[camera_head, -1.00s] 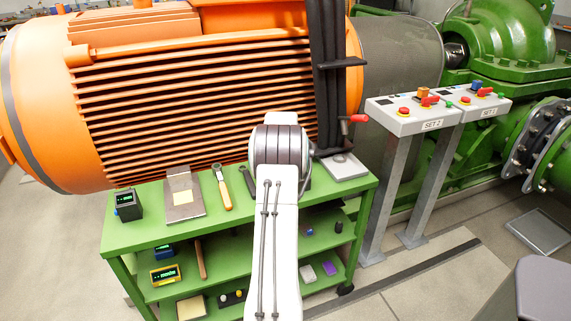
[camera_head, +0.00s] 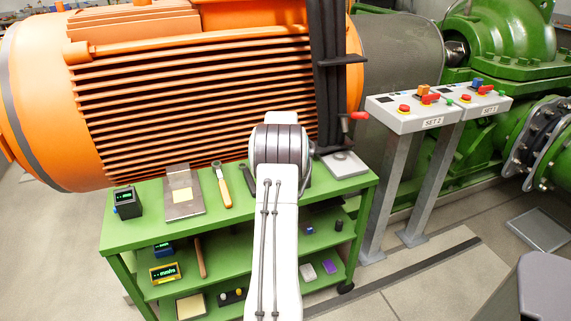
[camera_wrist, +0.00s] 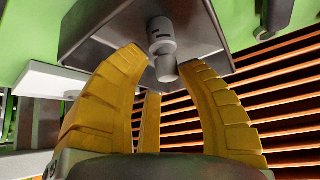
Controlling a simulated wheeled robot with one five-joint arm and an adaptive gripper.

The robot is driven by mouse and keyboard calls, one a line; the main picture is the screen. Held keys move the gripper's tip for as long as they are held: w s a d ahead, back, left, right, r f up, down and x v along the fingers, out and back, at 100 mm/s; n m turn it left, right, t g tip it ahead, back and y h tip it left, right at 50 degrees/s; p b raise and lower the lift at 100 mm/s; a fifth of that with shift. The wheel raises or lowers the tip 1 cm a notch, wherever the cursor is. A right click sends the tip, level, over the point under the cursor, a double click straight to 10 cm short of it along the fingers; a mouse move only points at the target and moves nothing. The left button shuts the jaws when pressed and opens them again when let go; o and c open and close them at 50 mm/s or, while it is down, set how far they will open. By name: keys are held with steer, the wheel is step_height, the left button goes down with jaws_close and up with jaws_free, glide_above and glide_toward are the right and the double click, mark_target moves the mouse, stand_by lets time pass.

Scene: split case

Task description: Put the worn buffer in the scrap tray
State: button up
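My gripper (camera_wrist: 166,68) shows yellow ribbed fingers in the wrist view; in the head view my arm hides it. A small pale grey stepped cylinder (camera_wrist: 162,45) sits between the fingertips, in front of a grey metal surface (camera_wrist: 105,45). It may be the worn buffer, but I cannot tell for sure. I cannot tell whether the fingers grip it. In the head view a light grey flat tray (camera_head: 346,172) with a small round piece lies at the right end of the green cart (camera_head: 130,237). A grey metal holder (camera_head: 182,211) with a yellow patch lies farther left. Neither is readable as the scrap tray.
A dark meter (camera_head: 127,202) and an orange-handled tool (camera_head: 224,192) lie on the cart top. Lower shelves hold a yellow meter (camera_head: 165,273) and small parts. The orange motor (camera_head: 190,100) rises close behind. Two control stands, SET 2 (camera_head: 410,115) and SET 1 (camera_head: 485,105), stand right.

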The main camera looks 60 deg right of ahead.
steer(key=v, duration=1.2)
stand_by(0.4)
steer(key=shift+s+f, duration=0.1)
steer(key=s+a+f+g+y, duration=0.2)
steer(key=s+a+f+y, duration=0.15)
steer(key=a, duration=0.65)
steer(key=s+a+f+g+y, duration=0.1)
steer(key=s+a+f+y, duration=0.3)
steer(key=a, duration=0.5)
steer(key=a+r+n+t+p, duration=0.1)
steer(key=a+r+n+p, duration=0.2)
steer(key=a+r, duration=0.3)
steer(key=s+a+r+n+t+p, duration=0.1)
steer(key=a+r+n+p, duration=0.3)
steer(key=a, duration=1.1)
steer(key=s+a+r+n+t+h+p, duration=0.1)
steer(key=a+r+n+p, duration=0.2)
steer(key=a+r+n, duration=0.2)
steer(key=a+r, duration=0.3)
steer(key=a, duration=0.2)
steer(key=shift+a+r, duration=0.3)
steer(key=shift+a, duration=0.05)
